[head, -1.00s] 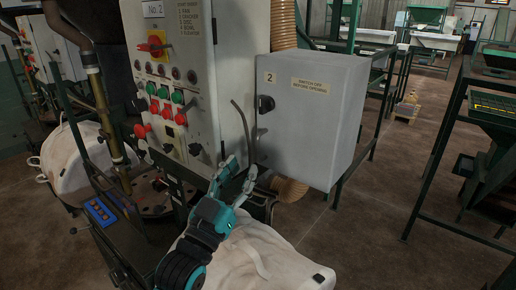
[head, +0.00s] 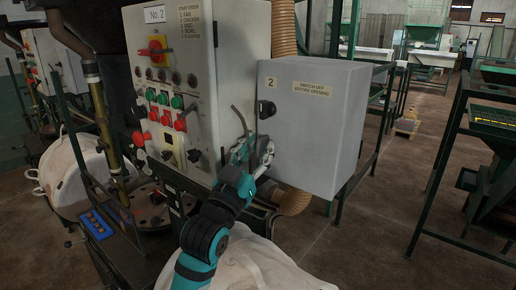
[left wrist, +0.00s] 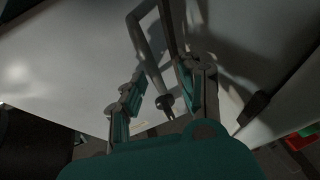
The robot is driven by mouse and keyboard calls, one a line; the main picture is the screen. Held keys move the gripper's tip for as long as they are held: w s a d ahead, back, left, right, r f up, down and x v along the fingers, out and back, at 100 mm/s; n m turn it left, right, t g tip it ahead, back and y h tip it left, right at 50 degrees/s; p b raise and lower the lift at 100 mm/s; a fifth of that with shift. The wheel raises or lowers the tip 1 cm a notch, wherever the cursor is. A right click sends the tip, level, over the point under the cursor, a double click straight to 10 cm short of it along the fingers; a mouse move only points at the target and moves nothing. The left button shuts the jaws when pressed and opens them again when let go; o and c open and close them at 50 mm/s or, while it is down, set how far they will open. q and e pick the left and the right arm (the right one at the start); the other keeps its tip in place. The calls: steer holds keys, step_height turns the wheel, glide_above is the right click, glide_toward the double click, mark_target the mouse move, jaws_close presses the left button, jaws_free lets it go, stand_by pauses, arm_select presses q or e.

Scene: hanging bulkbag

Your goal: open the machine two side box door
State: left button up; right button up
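The grey side box (head: 312,130) is marked 2, and a label on it says to switch off before opening. Its door looks shut. A dark knob (head: 267,110) sits near the box's left edge. My left gripper (head: 252,150) is below this knob, close to the box's lower left edge. In the left wrist view my left gripper (left wrist: 158,88) is open, its two fingers apart. A bent grey rod (left wrist: 147,50) and a small dark knob-like part (left wrist: 165,101) show between the fingers; I cannot tell whether they touch. My right gripper is in neither view.
The No. 2 control panel (head: 190,120), with red and green buttons and switches, stands just left of the box. A ribbed hose (head: 292,201) runs below it. A white bulk bag (head: 255,268) is under my arm. Open floor (head: 370,235) lies to the right.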

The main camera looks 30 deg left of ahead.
arm_select(q)
steer(key=shift+d, duration=0.1)
jaws_close()
stand_by(0.4)
